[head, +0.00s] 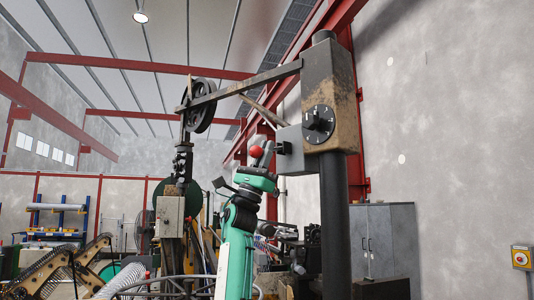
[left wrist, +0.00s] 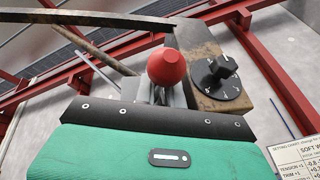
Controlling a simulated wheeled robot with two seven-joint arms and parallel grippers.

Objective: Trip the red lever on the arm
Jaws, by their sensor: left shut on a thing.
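The red lever shows as a round red knob (head: 256,152) beside the machine's arm head (head: 328,95), left of a grey plate. In the left wrist view the red knob (left wrist: 167,66) stands just beyond the dark front edge of my left gripper. My left gripper (head: 261,160), on a green arm rising from below, is at the knob and shut on the red lever. Its fingertips and the lever's stem are mostly hidden. My right gripper is not in view.
A black dial (head: 318,124) is on the arm head, right of the knob. A long metal bar (head: 245,87) runs from the head left to a dark pulley (head: 200,104). A thick dark post (head: 335,225) stands right of my arm. A grey cabinet (head: 385,240) stands behind.

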